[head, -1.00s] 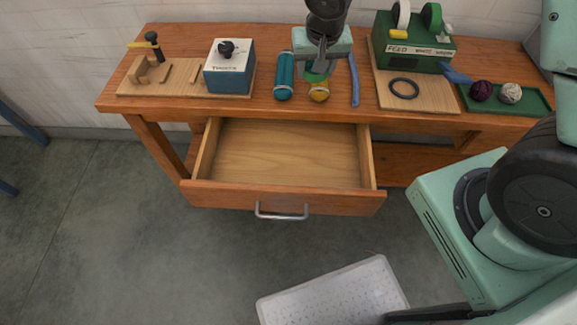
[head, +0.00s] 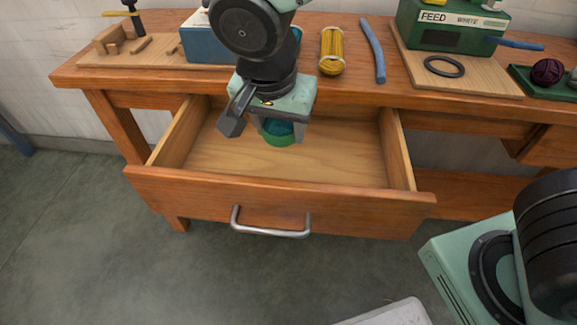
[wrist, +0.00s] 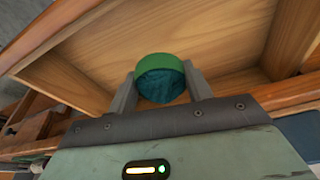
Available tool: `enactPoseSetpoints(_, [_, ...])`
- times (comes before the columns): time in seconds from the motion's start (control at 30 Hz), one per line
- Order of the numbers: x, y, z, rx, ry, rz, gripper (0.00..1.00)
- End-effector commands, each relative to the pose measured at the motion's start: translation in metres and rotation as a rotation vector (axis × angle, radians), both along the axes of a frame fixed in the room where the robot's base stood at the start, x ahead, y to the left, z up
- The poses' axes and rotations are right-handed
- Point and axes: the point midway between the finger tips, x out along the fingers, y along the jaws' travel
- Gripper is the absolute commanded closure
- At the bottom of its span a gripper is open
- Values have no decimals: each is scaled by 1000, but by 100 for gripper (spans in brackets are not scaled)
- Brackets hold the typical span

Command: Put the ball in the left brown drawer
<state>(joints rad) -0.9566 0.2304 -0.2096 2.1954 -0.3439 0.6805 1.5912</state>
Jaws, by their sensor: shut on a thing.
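My gripper (head: 278,128) points down, shut on a teal wool piece with a green end (head: 283,139). The wrist view shows the wool piece (wrist: 161,80) between the two fingers; I cannot tell whether it is a ball or a skein seen end-on. The brown drawer (head: 270,200) under the bench is pulled out and open. Its pale wooden floor looks empty. The held piece is over the back part of the drawer, and I cannot tell how high above the floor. A dark purple ball (head: 547,71) sits in a green tray (head: 524,78) at the right.
On the wooden bench (head: 450,100) are a yellow skein (head: 331,50), a blue rod (head: 373,52), a green feed box (head: 452,28) and a black ring (head: 444,66) on a board. A blue box (head: 203,44) stands left, partly behind my arm. The drawer handle (head: 270,225) juts forward.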

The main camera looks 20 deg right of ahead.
Motion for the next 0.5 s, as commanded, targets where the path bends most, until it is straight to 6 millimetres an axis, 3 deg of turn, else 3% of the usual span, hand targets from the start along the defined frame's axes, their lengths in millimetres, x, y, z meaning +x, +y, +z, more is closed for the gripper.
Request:
enactPoseSetpoints(0.3, [-4,2,-50,-4,4,-8,76])
enactPoseSetpoints(0.5, [-4,2,-67,0,0,-6,76])
